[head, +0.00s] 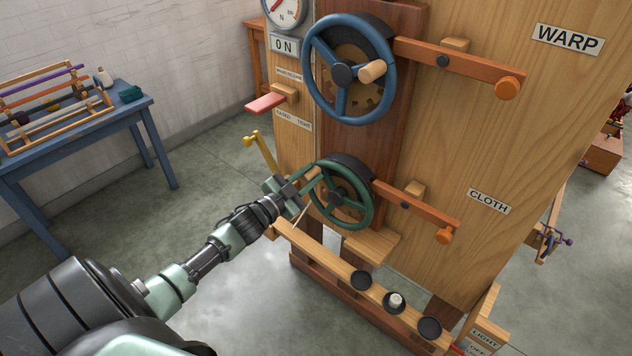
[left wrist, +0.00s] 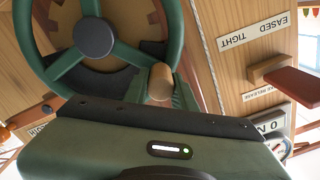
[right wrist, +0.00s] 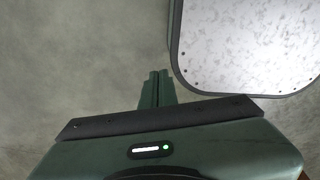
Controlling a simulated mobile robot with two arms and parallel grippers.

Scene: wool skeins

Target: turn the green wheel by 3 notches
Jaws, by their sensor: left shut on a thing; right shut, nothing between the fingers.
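The green wheel (head: 369,205) is mounted on the dark wooden upright, below the blue wheel. Its wooden knob (head: 313,175) is at the wheel's upper left in the head view. My left gripper (head: 300,186) is shut on this knob. In the left wrist view the knob (left wrist: 160,82) sits between the green fingers, beside the rim of the green wheel (left wrist: 176,30). Part of the rim is hidden behind the gripper. My right gripper (right wrist: 155,88) is shut and empty above the grey floor in the right wrist view; it is not in the head view.
The blue wheel (head: 312,78) is above. An orange lever (head: 420,208) with a round end is right of the green wheel, by the CLOTH label (head: 488,201). A brass crank (head: 262,150) and red lever (head: 266,103) are close to my left gripper. A blue table (head: 135,105) stands left.

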